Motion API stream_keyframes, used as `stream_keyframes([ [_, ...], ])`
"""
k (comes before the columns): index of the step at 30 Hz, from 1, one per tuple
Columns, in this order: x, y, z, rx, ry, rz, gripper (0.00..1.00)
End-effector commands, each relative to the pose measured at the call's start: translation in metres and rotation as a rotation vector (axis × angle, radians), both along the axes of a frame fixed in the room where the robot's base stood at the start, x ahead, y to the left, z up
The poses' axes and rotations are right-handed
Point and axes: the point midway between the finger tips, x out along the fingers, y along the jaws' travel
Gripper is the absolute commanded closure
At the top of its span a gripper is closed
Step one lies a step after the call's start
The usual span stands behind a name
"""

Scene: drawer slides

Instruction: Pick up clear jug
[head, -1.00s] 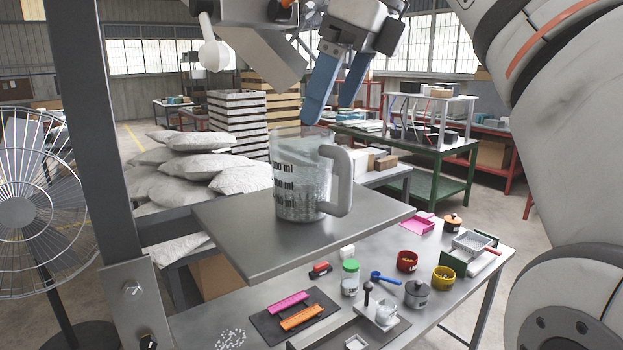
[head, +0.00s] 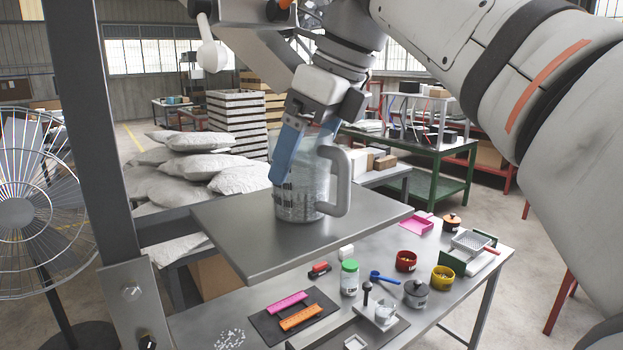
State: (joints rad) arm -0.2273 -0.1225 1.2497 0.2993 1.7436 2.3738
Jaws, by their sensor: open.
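The clear jug (head: 305,197) stands upright on a raised grey metal shelf (head: 245,245). It is see-through with dark volume marks, and its grey handle points to the right. My gripper (head: 290,165) points down at the jug's upper part. One blue finger shows in front of the jug's left side and hides part of the marks. The jaws are open; I cannot tell whether a finger touches the jug.
Below the shelf, a workbench holds a green-lidded jar (head: 349,278), a grey pot (head: 416,294), red (head: 406,261) and yellow (head: 443,279) bowls and other small items. A dark upright post (head: 85,130) stands left of the shelf. The shelf around the jug is clear.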

Motion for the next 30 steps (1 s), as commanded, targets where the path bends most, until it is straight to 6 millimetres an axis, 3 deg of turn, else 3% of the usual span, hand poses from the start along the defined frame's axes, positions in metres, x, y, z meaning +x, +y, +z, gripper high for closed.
stream_keyframes([
  [5, 0.0000, -0.0004, 0.0002, 0.000, -0.001, 0.000, 0.06],
  [23, 0.0002, -0.0011, 0.0004, -0.001, -0.001, -0.003, 0.54],
  [30, 0.0004, -0.0012, 0.0009, 0.000, -0.001, -0.003, 0.54],
])
